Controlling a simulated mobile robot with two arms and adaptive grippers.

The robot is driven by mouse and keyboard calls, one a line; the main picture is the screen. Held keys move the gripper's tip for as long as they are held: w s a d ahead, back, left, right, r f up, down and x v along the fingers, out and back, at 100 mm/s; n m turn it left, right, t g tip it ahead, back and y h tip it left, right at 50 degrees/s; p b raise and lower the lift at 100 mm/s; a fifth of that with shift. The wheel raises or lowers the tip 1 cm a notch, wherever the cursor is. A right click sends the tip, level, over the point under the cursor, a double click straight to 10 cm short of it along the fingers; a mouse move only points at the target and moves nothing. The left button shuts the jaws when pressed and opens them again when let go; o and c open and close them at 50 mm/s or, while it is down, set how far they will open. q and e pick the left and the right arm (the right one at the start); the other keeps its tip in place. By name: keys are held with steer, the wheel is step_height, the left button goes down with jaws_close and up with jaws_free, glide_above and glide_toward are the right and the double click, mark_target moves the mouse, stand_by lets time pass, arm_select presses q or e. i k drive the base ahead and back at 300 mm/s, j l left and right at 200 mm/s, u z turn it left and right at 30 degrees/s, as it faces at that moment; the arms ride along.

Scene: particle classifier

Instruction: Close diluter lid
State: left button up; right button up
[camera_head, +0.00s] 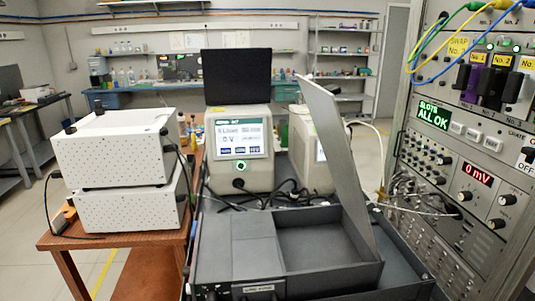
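The diluter appears to be the dark grey box (255,248) at the bottom centre. Its lid (338,150) is a flat grey panel, raised and hinged along the box's right side. It stands nearly upright and leans left at its top. The open compartment (312,243) beneath it looks empty. Neither of my grippers shows in the head view, so nothing is seen touching the lid.
Stacked white boxes (112,147) stand on a wooden table (72,262) at the left. Instruments with screens (238,150) stand behind the box, with black cables (262,196) between. A tall equipment rack (470,150) stands close on the right.

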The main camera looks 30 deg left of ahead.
mark_target(323, 109)
steer(key=i+l+u, duration=0.3)
steer(key=l+u, duration=0.3)
steer(key=i+l+u, duration=0.3)
steer(key=l+u, duration=0.35)
